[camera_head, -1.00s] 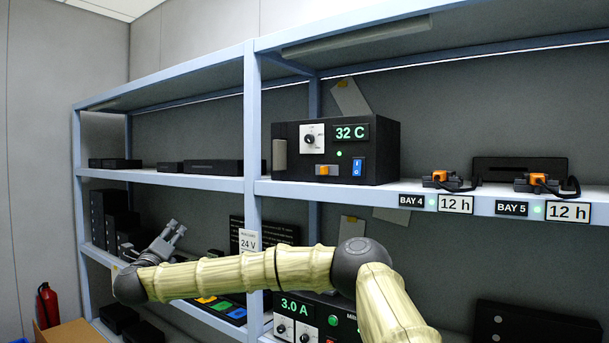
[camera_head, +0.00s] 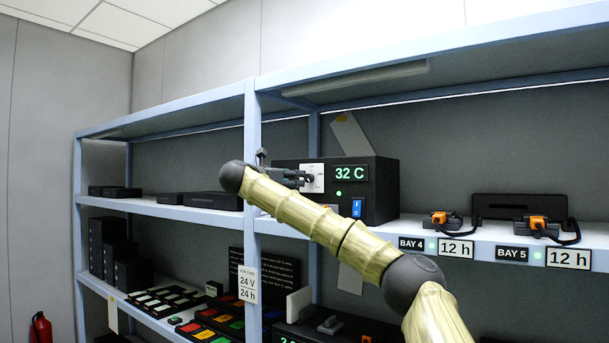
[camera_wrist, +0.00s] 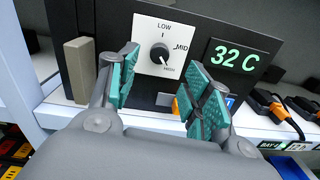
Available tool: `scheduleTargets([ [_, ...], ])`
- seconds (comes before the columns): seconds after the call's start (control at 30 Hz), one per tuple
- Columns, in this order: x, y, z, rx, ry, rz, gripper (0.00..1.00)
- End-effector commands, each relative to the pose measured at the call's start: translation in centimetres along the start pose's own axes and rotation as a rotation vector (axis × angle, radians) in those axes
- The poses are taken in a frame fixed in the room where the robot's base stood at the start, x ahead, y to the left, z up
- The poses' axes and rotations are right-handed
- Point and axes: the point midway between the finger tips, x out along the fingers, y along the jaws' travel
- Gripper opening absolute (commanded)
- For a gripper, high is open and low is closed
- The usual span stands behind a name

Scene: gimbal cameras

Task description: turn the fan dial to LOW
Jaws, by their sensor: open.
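The fan dial (camera_wrist: 160,53) is a round black knob on a white plate (camera_wrist: 144,32). In the wrist view, LOW is at the plate's top, MID at its right and HIGH at its bottom. The knob's pale pointer mark appears to aim down toward HIGH. The plate belongs to the black unit (camera_head: 378,170) with a green 32 C readout (camera_wrist: 234,57). My gripper (camera_wrist: 165,82) is open and empty, its teal-padded fingers either side of the dial in the picture and nearer the camera. In the head view my gripper (camera_head: 288,178) is in front of the plate and partly hides the dial.
A beige block (camera_wrist: 80,68) is on the unit's left side. An orange switch, partly hidden, and a blue switch (camera_head: 358,208) are below the dial. A shelf post (camera_head: 252,130) stands close left of the unit. Orange-topped devices (camera_head: 441,220) sit on the shelf at right.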

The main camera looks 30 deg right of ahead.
Motion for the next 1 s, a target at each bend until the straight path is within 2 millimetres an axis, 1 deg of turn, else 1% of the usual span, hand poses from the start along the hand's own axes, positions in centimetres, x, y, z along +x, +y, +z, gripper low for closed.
scheduleTargets([
  [0.03,0.8,0.0,0.5,-0.001,0.002,-0.001,0.49],
  [0.2,3.3,0.0,0.4,-0.002,0.001,-0.001,0.49],
  [0.5,6.6,0.0,0.3,-0.001,0.000,0.000,0.49],
  [0.7,7.5,0.0,0.1,-0.002,-0.001,0.000,0.49],
  [1.0,7.6,0.0,0.0,-0.001,-0.001,0.001,0.49],
])
